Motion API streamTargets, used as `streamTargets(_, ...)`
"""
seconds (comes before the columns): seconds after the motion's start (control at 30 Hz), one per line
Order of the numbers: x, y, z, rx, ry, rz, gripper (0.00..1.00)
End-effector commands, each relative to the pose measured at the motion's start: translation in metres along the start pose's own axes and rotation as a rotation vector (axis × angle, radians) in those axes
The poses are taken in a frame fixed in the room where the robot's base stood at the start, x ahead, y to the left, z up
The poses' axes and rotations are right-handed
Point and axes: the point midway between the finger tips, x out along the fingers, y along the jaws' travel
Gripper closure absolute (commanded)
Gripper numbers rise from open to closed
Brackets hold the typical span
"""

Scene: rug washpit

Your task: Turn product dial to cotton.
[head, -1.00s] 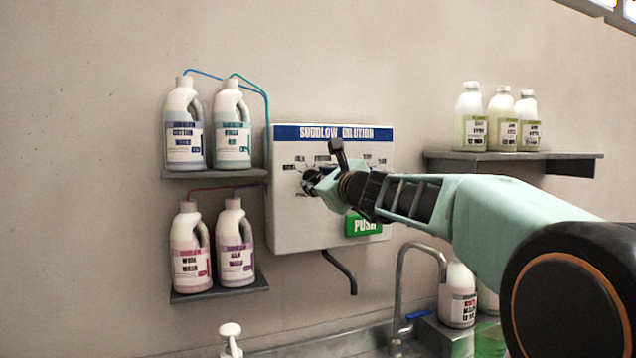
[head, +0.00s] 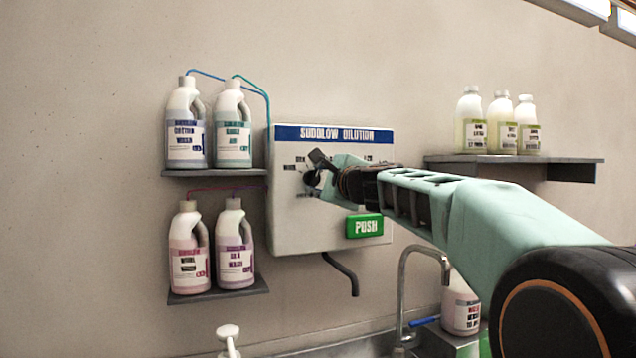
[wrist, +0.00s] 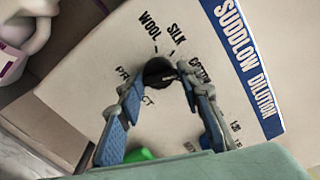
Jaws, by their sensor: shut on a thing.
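The product dial (wrist: 158,72) is a dark round knob on the front of the white dilution box (head: 290,225). In the wrist view the printed words WOOL and SILK stand above it. A third label (wrist: 201,70), which seems to read COTTON, is partly covered by the right finger. A pale mark shows on the knob's right side, roughly toward that label; its exact aim is unclear. My gripper (wrist: 165,82) is shut on the dial, one finger on each side, and it is rolled. In the head view my gripper (head: 313,182) hides most of the dial.
A green PUSH button (head: 364,225) sits below my gripper on the box. A drain spout (head: 343,272) hangs underneath. Bottles stand on a left upper shelf (head: 215,173), a left lower shelf (head: 220,293) and a right shelf (head: 560,160). A tap (head: 402,280) rises below my arm.

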Motion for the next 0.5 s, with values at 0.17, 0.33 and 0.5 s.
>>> streamTargets(0.17,0.0000,-0.0007,0.0003,-0.012,0.000,-0.001,0.91)
streamTargets(0.33,0.0000,-0.0008,0.0003,-0.012,0.000,-0.001,0.91)
streamTargets(0.5,-0.0001,-0.0009,0.0004,-0.011,0.000,-0.001,0.60)
